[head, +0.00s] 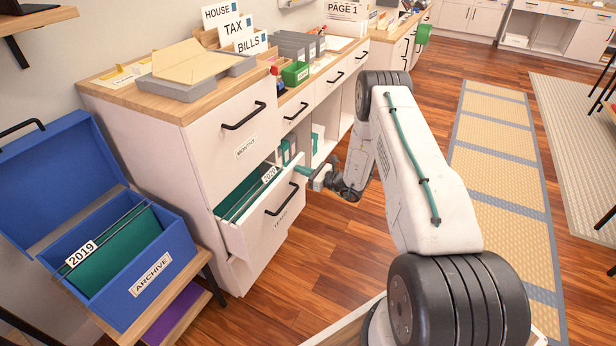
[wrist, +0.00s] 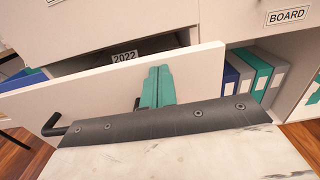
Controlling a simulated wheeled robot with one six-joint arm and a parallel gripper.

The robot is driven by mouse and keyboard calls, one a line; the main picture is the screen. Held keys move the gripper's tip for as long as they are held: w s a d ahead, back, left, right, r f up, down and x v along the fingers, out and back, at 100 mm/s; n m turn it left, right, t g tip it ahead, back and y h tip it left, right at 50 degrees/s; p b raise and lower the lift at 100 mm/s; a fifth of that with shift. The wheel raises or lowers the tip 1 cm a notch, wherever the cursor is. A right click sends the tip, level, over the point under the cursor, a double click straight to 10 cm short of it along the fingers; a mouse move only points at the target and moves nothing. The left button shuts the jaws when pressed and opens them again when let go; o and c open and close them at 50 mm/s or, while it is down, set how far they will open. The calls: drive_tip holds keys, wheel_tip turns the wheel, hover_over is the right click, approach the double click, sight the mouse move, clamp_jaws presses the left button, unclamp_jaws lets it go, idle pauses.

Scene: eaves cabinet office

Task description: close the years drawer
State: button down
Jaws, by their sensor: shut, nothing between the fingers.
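The white years drawer (head: 262,222) stands pulled out below the months drawer, in the head view. Green folders with a 2020 tab (head: 269,174) are in it, and its front has a dark bar handle (head: 281,199). My gripper (head: 300,170) is shut and empty near the upper right end of the drawer front. In the wrist view the shut teal fingers (wrist: 157,87) overlap the outer face of the drawer front (wrist: 85,98); I cannot tell whether they touch it. A 2022 tab (wrist: 125,57) shows in the dark gap behind the front. The handle is partly hidden by my gripper.
The closed months drawer (head: 230,135) is above. Binders (wrist: 258,70) stand in an open shelf to the right. A blue archive box (head: 130,275) with a 2019 tab sits open on a small stand at the left. Wood floor (head: 325,245) is clear in front.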

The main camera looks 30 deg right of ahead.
drive_tip(key=x, duration=1.1)
drive_tip(key=shift+w+a+r, duration=0.15)
drive_tip(key=shift+w+a, duration=0.1)
drive_tip(key=shift+w, duration=0.05)
